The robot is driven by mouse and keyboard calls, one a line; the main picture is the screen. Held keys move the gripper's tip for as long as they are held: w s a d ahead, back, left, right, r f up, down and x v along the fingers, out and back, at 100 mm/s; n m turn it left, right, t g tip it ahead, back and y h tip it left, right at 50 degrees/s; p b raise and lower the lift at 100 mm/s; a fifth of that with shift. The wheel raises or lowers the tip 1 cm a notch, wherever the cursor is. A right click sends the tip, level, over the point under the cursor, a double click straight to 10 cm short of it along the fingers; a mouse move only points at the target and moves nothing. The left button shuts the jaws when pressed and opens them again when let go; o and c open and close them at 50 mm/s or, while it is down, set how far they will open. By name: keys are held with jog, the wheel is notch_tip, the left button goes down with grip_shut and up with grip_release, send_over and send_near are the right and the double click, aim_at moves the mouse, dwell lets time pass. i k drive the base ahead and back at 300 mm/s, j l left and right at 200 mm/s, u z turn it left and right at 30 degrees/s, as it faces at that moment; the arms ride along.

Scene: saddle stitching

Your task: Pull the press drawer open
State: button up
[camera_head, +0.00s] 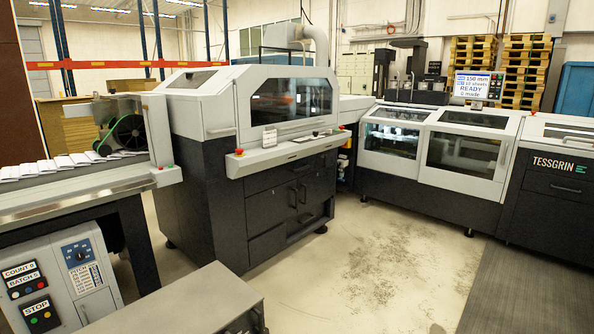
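The light-topped machine (250,120) stands in the middle with a dark lower body. I cannot tell which of these is the press drawer. My gripper is not in view.
A feeder table (90,185) with paper stacks and a control box (60,280) stand at left. A grey flat-topped box (180,305) is at the bottom. Open floor (370,255) lies before the machines, and a dark grey mat (520,295) lies at right.

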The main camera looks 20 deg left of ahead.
aim_at(255, 183)
jog(key=i+j+u, duration=0.1)
jog(key=i+u, duration=0.25)
jog(key=i, duration=2.8)
jog(key=i+u, duration=0.2)
jog(key=i, duration=0.25)
jog(key=i+u, duration=0.15)
jog(key=i, duration=0.3)
jog(key=i+l+u, duration=0.2)
jog(key=i, duration=0.25)
jog(key=i+l+u, duration=0.15)
jog(key=i, duration=0.3)
